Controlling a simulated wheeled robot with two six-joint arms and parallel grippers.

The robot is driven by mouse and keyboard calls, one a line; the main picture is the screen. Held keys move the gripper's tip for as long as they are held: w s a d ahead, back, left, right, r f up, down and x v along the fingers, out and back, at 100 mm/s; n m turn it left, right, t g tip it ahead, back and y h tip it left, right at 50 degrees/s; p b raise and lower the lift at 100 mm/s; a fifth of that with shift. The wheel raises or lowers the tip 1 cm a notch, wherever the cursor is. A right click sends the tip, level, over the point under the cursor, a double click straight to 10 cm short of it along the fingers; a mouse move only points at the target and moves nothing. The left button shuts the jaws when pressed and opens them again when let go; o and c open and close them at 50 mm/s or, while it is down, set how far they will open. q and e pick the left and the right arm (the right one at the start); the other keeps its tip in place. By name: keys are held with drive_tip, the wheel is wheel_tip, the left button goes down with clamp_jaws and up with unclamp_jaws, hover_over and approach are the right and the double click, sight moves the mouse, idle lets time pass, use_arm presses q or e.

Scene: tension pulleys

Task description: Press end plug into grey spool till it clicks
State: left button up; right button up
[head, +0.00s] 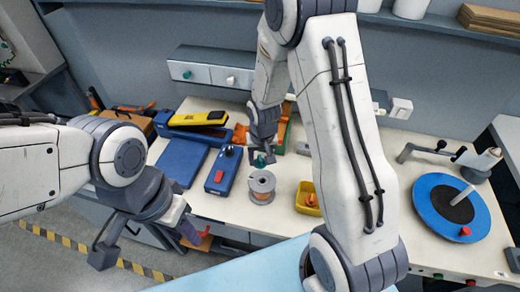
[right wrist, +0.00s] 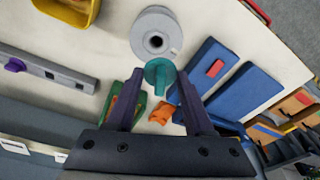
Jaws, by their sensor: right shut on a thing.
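The grey spool (head: 262,187) stands upright on the white bench, with a dark centre hole facing up; it also shows in the right wrist view (right wrist: 157,34). The teal end plug (right wrist: 160,74) has a round flange and a stem. My right gripper (right wrist: 160,76) is shut on the end plug, which sits between its fingertips. In the head view the plug (head: 260,160) is just behind the spool, seemingly apart from it. My left gripper (head: 192,234) hangs off the bench's front left, away from the spool; its fingers are too unclear to tell.
A blue box with a red button (head: 223,172) stands left of the spool, a yellow bin (head: 308,199) right of it. Orange and green parts (head: 282,126) lie behind. A blue round turntable (head: 450,212) is far right. Bench around the spool is fairly clear.

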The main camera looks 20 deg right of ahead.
drive_tip(key=shift+d+f+b, duration=0.2)
drive_tip(key=shift+f+b, duration=0.2)
drive_tip(key=shift+f, duration=0.15)
drive_tip(key=shift+d+f+b, duration=0.2)
drive_tip(key=shift+f+b, duration=0.2)
drive_tip(key=shift+f, duration=0.15)
drive_tip(key=b, duration=0.4)
hover_over(263, 178)
drive_tip(key=s, duration=0.1)
wheel_tip(263, 178, down, 5)
drive_tip(key=shift+a+r, duration=0.15)
drive_tip(key=shift+a, duration=0.15)
drive_tip(key=shift+s, duration=0.15)
drive_tip(key=shift+f+b, duration=0.3)
drive_tip(key=shift+b, duration=0.05)
drive_tip(key=shift+f+b, duration=0.7)
drive_tip(key=shift+f, duration=0.1)
drive_tip(key=shift+s+f, duration=0.15)
drive_tip(key=shift+f, duration=0.05)
idle(0.3)
